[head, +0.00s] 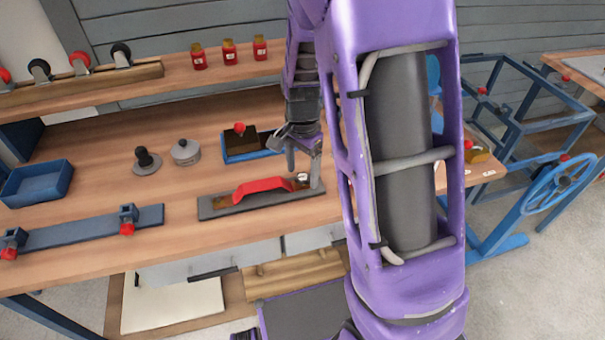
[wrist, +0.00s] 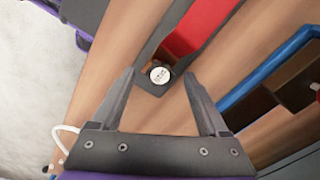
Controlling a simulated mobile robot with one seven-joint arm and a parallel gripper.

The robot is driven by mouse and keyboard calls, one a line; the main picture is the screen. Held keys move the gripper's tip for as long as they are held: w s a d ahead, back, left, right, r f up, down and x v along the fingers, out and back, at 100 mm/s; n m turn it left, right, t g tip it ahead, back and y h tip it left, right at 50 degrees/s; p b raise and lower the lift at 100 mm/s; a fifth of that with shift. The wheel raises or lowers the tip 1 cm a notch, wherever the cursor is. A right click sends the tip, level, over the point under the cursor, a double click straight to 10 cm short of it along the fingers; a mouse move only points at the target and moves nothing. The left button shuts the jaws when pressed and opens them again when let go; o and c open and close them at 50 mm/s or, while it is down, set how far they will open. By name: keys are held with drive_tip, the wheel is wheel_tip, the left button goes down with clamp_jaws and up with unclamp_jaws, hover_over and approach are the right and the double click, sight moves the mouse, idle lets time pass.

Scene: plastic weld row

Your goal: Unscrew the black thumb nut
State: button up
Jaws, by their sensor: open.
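The black thumb nut (head: 146,157) appears to be the dark knob standing upright on a round grey base, left of centre on the bench in the head view. It does not show in the wrist view. My gripper (head: 303,167) is well to its right, over the right end of a grey plate (head: 222,207) with a red handle (head: 262,187). In the wrist view my gripper (wrist: 160,77) is open and empty. A small round white-topped piece (wrist: 160,74) at the plate's end shows between the fingertips; whether they touch it I cannot tell.
A grey round lidded piece (head: 185,151) stands right of the black knob. A blue tray (head: 238,154) with a brown block lies behind the plate. A blue bin (head: 37,182) and a blue rail with clamps (head: 85,228) are at left.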

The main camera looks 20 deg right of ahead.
drive_tip(key=shift+f, duration=0.45)
clamp_jaws()
drive_tip(key=n+b, duration=0.1)
drive_tip(key=n, duration=0.8)
drive_tip(key=shift+n, duration=0.3)
drive_tip(key=n, duration=0.5)
drive_tip(key=shift+r+n+p, duration=0.15)
drive_tip(key=shift+n+p, duration=0.15)
drive_tip(key=shift+n, duration=0.1)
drive_tip(key=n+p, duration=0.1)
drive_tip(key=n, duration=0.3)
drive_tip(key=shift+c, duration=0.7)
unclamp_jaws()
